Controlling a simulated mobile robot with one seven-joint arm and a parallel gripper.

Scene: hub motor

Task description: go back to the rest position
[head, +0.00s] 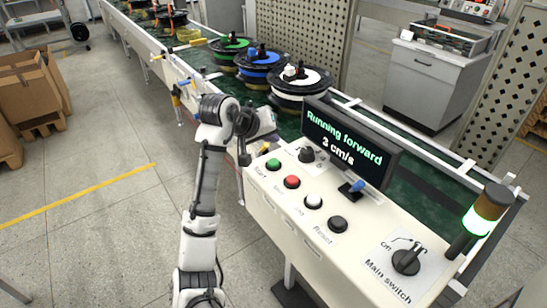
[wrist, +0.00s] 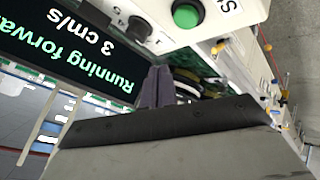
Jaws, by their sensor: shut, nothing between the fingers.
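My arm rises from the bottom of the head view and bends over the near edge of the conveyor, left of the control panel (head: 330,250). Its end is partly hidden by my own links there. In the wrist view the fingers of my gripper (wrist: 158,78) are together and hold nothing. The green start button (wrist: 187,14) and the display (wrist: 75,45) show close by in that view. I see no contact between the gripper and the panel.
The display (head: 348,143) reads "Running forward 3 cm/s". The panel carries a red button (head: 292,182), a main switch (head: 406,262) and a lit green lamp (head: 478,219). Reel-like hub motors, including a white-topped one (head: 302,78), stand on the conveyor. Open floor (head: 110,225) lies left.

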